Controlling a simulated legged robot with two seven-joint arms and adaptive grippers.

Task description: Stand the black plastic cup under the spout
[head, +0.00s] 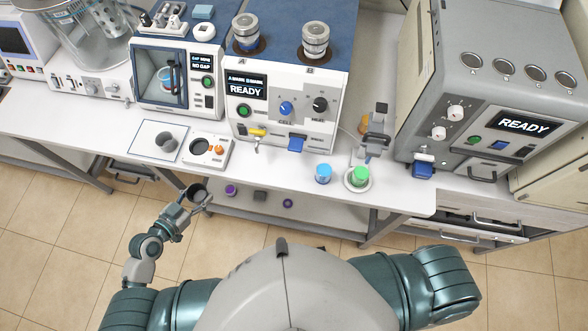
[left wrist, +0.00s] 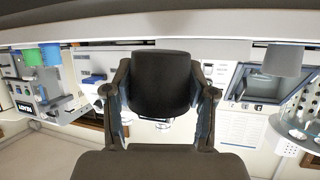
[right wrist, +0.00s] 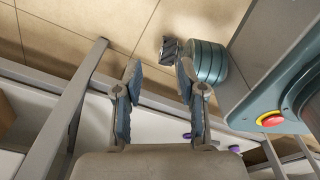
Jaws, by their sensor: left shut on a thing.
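My left gripper (head: 196,201) is shut on the black plastic cup (head: 199,192), in front of the table's front edge in the head view. The left wrist view shows the dark cup (left wrist: 160,83) between the two fingers. A small metal spout (head: 257,147) with a yellow lever (head: 257,132) is on the front of the middle machine, to the right of and beyond the cup. The cup is apart from it. My right gripper (right wrist: 159,75) is open and empty in the right wrist view; I cannot make it out in the head view.
A white plate with a dark round opening (head: 222,160) and a mat (head: 147,148) with dark grey pieces (head: 166,141) are at the left. The tabletop below the spout looks clear.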

